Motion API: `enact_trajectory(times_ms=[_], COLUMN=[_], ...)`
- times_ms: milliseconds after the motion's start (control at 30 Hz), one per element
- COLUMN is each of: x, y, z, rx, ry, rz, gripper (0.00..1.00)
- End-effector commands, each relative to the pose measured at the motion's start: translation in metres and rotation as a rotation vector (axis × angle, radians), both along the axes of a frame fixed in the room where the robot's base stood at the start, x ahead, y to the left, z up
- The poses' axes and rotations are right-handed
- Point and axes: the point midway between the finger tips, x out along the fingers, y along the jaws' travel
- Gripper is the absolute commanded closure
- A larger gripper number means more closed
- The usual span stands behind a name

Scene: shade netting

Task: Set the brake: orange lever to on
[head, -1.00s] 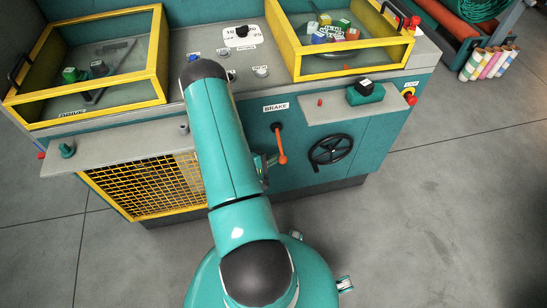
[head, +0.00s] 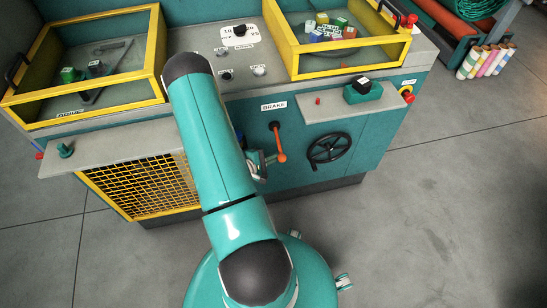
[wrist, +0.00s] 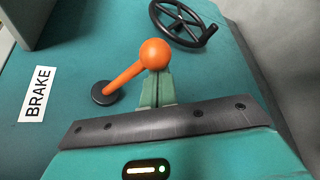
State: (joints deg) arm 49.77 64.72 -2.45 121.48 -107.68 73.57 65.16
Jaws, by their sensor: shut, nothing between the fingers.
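The orange brake lever (head: 279,142) is on the teal front panel under the BRAKE label (head: 274,105). It hangs down from its black hub, tilted slightly right, with its round knob at the lower end. In the wrist view the lever (wrist: 128,74) runs from the hub to the knob, and the BRAKE label (wrist: 37,94) is at the left. My gripper (head: 271,159) is just left of the knob. In the wrist view my gripper (wrist: 157,80) has its fingers together and empty, with tips close at the knob; I cannot tell if they touch. My arm partly hides the gripper in the head view.
A black handwheel (head: 329,149) is right of the lever. A grey shelf (head: 335,108) with a red pin and a black-topped block juts out above it. A yellow mesh guard (head: 150,185) is at the left. The floor in front is clear.

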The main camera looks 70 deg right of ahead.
Motion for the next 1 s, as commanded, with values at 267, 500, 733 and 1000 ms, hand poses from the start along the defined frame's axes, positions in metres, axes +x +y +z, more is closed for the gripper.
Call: enact_trajectory(times_ms=[267, 500, 733, 1000], x=[-0.005, -0.008, -0.008, -0.006], y=[0.008, 0.013, 0.012, 0.008], z=[0.024, 0.048, 0.071, 0.09], rx=[0.184, 0.337, 0.335, 0.336], ry=[0.11, 0.203, 0.2, 0.203], rz=[-0.002, -0.001, -0.003, -0.004], gripper=[1.0, 1.0, 1.0, 1.0])
